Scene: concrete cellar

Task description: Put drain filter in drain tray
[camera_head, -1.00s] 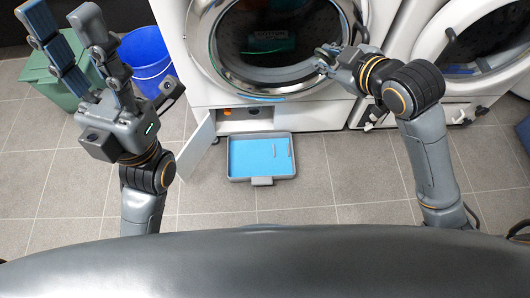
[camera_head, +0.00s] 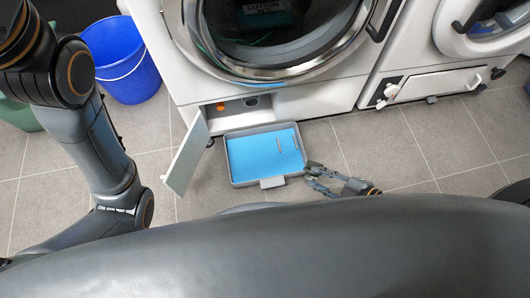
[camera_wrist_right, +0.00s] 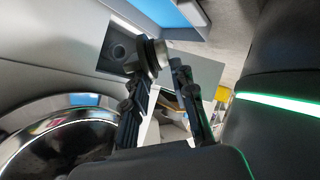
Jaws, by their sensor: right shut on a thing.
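The drain tray (camera_head: 237,183), grey-rimmed with a blue inside, lies on the floor in front of the washer's open lower hatch. Its edge also shows at the top of the wrist view (camera_wrist_right: 195,33). My right gripper (camera_head: 312,173) is low beside the tray's right front corner. In the wrist view its fingers (camera_wrist_right: 160,85) are shut on a small dark-and-metallic round piece, the drain filter (camera_wrist_right: 150,57), near the fingertips.
The hatch door (camera_head: 187,155) stands open left of the tray. Inside the recess are a dark round drain opening (camera_head: 252,102) and an orange part (camera_head: 220,107). A blue bucket (camera_head: 125,60) stands at left. The floor right of the tray is mostly clear.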

